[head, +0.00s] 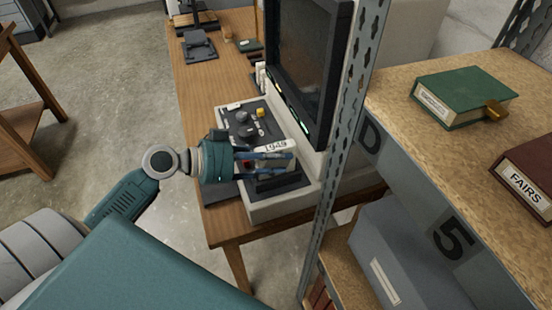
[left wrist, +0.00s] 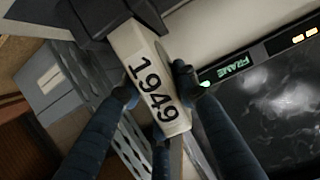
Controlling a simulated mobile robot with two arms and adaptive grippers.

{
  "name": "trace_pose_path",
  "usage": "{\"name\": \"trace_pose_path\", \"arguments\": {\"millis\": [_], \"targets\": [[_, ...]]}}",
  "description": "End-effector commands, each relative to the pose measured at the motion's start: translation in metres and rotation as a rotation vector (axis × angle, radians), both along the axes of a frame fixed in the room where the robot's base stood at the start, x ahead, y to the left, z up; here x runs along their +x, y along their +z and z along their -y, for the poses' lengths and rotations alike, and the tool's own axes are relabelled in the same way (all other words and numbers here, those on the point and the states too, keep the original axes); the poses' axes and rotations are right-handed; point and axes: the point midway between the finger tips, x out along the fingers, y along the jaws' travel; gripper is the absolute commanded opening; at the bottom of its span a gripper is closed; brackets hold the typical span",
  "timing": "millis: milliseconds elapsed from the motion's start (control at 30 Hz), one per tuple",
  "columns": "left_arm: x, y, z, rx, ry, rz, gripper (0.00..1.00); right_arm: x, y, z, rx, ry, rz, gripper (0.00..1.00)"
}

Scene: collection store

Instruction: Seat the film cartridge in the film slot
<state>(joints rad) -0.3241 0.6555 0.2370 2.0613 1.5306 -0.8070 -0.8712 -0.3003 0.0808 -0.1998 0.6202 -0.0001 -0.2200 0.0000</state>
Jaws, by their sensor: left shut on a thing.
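The film cartridge (head: 273,146) is a pale block marked 1949. It also shows in the left wrist view (left wrist: 156,88), tilted, with its label facing the camera. My left gripper (head: 287,158) is shut on it, with dark blue fingers on either side, over the front of the reader machine (head: 259,210). A dark part (left wrist: 112,20) lies at the cartridge's upper end in the left wrist view; I cannot tell whether they touch. The film slot cannot be made out, as the fingers and cartridge cover that area. My right gripper is not in view.
The reader's dark screen (head: 302,65) rises behind the control panel with its knobs (head: 247,131). The wooden desk (head: 196,88) carries it. A metal shelf post (head: 345,150) stands close at the right, beside shelves with a green book (head: 452,92) and a grey box (head: 400,255).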

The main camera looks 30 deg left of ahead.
Motion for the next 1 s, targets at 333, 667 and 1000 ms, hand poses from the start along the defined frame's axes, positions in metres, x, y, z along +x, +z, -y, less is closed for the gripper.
{"name": "trace_pose_path", "arguments": {"millis": [333, 667, 1000], "targets": [[0.0, -0.004, 0.0, -0.001, 0.0, 0.001, 0.0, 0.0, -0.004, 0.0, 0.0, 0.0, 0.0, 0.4], [0.0, -0.01, 0.0, -0.001, 0.0, 0.001, 0.0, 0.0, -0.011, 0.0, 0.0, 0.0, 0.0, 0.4], [0.0, -0.016, 0.0, 0.0, 0.0, 0.001, 0.32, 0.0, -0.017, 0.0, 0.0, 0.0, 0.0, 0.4]]}}
